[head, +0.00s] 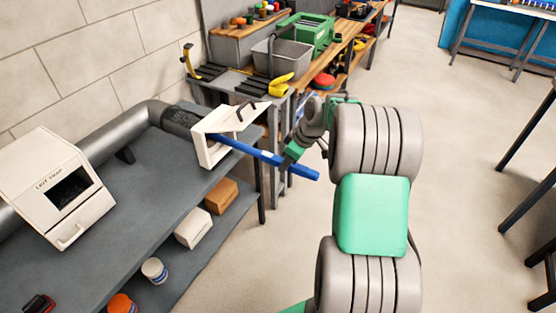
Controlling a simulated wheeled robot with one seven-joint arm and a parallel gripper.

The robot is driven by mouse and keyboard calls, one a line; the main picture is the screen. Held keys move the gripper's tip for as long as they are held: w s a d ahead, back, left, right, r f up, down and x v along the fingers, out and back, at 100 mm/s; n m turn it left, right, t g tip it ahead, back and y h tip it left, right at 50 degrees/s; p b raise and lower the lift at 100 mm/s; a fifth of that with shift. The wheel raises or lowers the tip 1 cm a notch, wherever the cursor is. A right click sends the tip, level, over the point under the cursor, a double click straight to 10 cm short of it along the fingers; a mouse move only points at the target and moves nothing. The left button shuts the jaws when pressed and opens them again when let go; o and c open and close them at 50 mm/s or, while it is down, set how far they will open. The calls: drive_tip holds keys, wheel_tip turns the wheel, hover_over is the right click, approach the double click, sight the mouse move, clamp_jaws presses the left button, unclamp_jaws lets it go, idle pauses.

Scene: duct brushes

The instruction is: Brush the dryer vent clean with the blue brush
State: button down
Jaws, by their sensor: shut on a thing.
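The dryer vent is a white hood (218,137) at the right end of a grey duct, on the grey bench. Its flap (240,117) stands raised. The blue brush (270,156) lies nearly level, with its far end inside the vent's opening and its handle end out to the right. The bristles are hidden; dark texture shows in the duct section (182,121) behind the hood. My gripper (290,153) is shut on the blue handle, to the right of the vent and just off the bench end. The fingertips are small and partly hidden.
A white lint trap box (50,188) sits on the duct at left. Two boxes (221,196) and tubs (154,270) stand on the lower shelf.

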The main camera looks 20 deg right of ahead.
sight(259, 151)
drive_tip(key=s+d+b, duration=0.1)
drive_tip(key=s+d, duration=0.6)
drive_tip(key=s, duration=0.2)
drive_tip(key=shift+s+d, duration=0.25)
drive_tip(key=shift+s, duration=0.05)
drive_tip(key=w+a, duration=0.4)
drive_tip(key=w, duration=0.2)
drive_tip(key=w+a, duration=0.5)
drive_tip(key=w, duration=0.1)
drive_tip(key=w+a+p, duration=0.1)
drive_tip(key=w+a, duration=0.4)
drive_tip(key=w, duration=0.1)
drive_tip(key=shift+w, duration=0.15)
drive_tip(key=shift+r, duration=0.1)
idle(0.3)
drive_tip(key=s+d+b, duration=0.3)
drive_tip(key=s+d, duration=1.1)
drive_tip(key=s, duration=0.4)
drive_tip(key=shift+s+b, duration=0.15)
drive_tip(key=shift+b, duration=0.15)
idle(0.3)
